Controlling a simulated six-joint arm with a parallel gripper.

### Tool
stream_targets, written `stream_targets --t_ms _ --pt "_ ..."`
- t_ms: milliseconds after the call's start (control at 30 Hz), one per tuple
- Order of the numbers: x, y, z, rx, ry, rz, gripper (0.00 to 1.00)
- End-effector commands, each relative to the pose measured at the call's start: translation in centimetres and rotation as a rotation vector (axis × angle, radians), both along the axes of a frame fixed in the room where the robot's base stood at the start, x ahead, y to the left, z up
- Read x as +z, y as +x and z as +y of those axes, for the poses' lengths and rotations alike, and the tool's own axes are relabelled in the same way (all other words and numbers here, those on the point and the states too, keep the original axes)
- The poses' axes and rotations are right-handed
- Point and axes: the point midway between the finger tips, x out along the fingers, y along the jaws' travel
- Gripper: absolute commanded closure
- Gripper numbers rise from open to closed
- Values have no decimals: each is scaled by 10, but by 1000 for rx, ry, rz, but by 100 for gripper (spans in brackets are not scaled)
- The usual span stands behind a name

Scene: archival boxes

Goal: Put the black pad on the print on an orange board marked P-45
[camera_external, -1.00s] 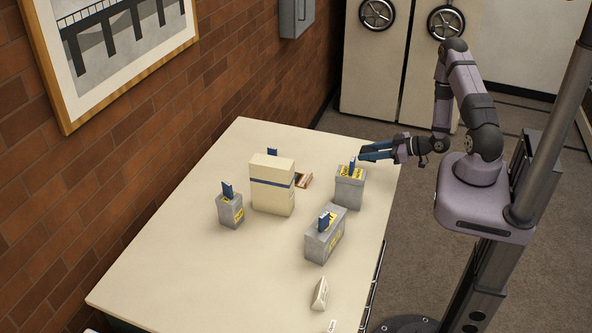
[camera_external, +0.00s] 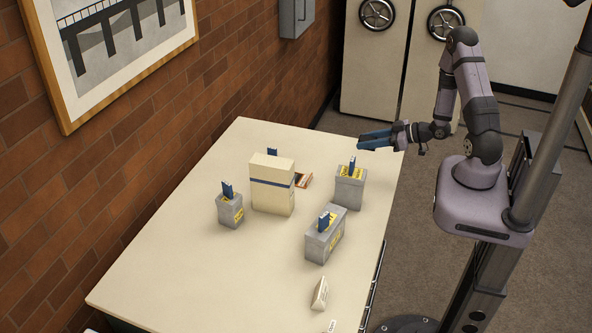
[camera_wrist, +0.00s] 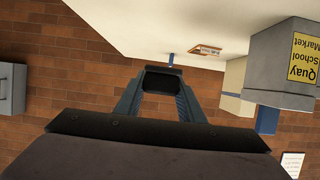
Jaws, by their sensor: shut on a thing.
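My gripper (camera_external: 364,142) is raised above the far right part of the table, past the grey boxes. In the wrist view its fingers (camera_wrist: 160,80) are shut on a dark block, the black pad (camera_wrist: 159,83). An orange-brown board (camera_external: 304,180) lies flat on the table behind the cream box, partly hidden by it. The board also shows in the wrist view (camera_wrist: 206,50), with a pale marking too small to read. The pad is in the air, apart from the board. I cannot make out the print on the board.
A cream box (camera_external: 272,190) with a blue band stands near the board. Grey boxes with yellow labels and blue upright pieces stand at right (camera_external: 350,190), front (camera_external: 325,237) and left (camera_external: 230,212). A white wedge (camera_external: 320,294) sits on the near table. The left tabletop is clear.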

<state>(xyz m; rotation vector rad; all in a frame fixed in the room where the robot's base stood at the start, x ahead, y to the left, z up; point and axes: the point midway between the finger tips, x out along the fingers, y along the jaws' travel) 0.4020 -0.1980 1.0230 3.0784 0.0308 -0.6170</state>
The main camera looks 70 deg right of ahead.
Motion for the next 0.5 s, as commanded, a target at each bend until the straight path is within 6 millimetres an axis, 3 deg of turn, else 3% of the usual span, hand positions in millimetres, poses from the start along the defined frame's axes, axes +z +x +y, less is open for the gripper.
stream_targets --t_ms 267,500 --pt "-21 68 23 151 -8 11 87" --pt "-18 147 72 286 -12 13 87"
